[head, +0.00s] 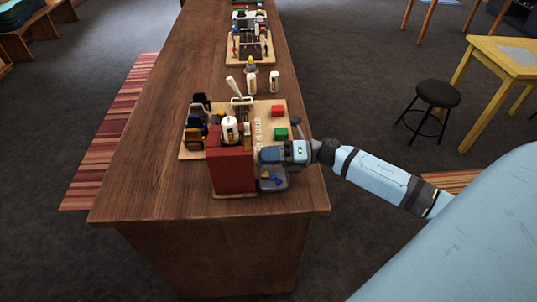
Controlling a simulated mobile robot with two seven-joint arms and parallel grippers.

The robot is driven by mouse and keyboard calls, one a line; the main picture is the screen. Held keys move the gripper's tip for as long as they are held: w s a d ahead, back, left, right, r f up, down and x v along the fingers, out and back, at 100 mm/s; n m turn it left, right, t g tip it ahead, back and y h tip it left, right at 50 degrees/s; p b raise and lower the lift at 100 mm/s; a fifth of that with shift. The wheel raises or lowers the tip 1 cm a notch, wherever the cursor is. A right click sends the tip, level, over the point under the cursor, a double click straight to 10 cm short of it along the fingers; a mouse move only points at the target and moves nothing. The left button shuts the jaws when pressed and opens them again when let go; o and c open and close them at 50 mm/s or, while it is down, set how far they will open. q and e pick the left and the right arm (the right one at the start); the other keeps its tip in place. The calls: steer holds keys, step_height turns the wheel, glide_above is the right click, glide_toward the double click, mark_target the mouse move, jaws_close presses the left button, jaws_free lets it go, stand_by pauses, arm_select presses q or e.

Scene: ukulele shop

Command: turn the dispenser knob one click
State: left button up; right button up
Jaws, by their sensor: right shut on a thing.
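The dispenser seems to be the dark red upright box (228,172) near the front end of the long wooden counter. My right gripper (265,155) reaches in from the right and is shut at the box's right side. What it holds is hidden by the gripper itself; from its place it is the dispenser knob. A small grey tray (286,184) with blue and yellow pieces sits just below the gripper, beside the box. My left gripper is not in view.
A light wooden board (267,109) behind the box carries a red block (278,111), a green block (281,134), bottles and dark holders. More items stand farther along the counter (165,150). The counter's front left is clear. A black stool (438,94) stands right.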

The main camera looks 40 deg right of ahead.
steer(key=o, duration=0.9)
steer(key=shift+o, duration=0.2)
steer(key=b+v, duration=0.3)
steer(key=v, duration=1)
steer(key=shift+s+d, duration=0.25)
steer(key=shift+d, duration=0.05)
